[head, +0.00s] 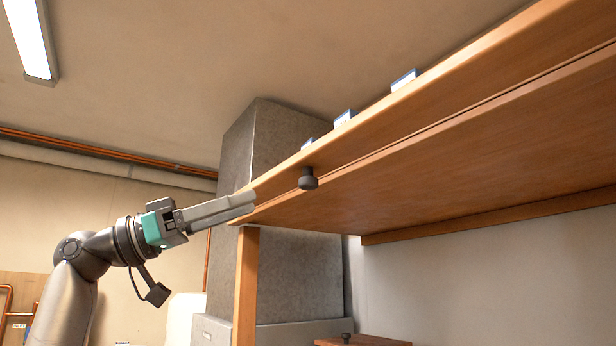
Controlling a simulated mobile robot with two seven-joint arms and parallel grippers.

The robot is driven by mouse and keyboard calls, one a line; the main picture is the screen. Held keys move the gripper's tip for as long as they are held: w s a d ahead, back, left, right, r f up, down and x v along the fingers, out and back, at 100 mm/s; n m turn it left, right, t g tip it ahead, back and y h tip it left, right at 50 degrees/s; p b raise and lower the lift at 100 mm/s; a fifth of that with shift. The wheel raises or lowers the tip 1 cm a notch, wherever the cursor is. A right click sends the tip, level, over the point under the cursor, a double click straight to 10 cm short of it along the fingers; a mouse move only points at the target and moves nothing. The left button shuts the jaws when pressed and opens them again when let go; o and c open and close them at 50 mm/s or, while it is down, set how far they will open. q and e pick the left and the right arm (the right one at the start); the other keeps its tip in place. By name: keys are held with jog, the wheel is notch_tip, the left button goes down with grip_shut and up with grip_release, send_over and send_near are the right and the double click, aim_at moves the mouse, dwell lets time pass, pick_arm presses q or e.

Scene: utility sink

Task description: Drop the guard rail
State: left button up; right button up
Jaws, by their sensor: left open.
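The guard rail (425,108) is a long wooden board along the front edge of a high wooden shelf (450,165), and it stands up above the shelf's edge. A dark round knob (308,179) sits on its lower part, towards the left end. My left gripper (250,200) comes in from the left at the rail's left end, to the left of the knob and a little below it. It is open, with no object visible in it. I cannot tell whether its fingertips touch the wood. My right gripper is not in view.
Tops of several white-and-blue items (404,80) show above the rail. A wooden post (246,285) supports the shelf's left end. A grey metal column (290,270) stands behind it. A wooden surface with a dark knob (346,338) shows at the bottom. Space left of the shelf is open.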

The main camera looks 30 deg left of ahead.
aim_at(308, 188)
pick_arm(q)
jog(key=p+x, duration=0.3)
jog(key=x, duration=0.8)
jog(key=shift+w+d+r, duration=0.2)
jog(key=shift+w, duration=0.05)
grip_shut()
dwell(0.9)
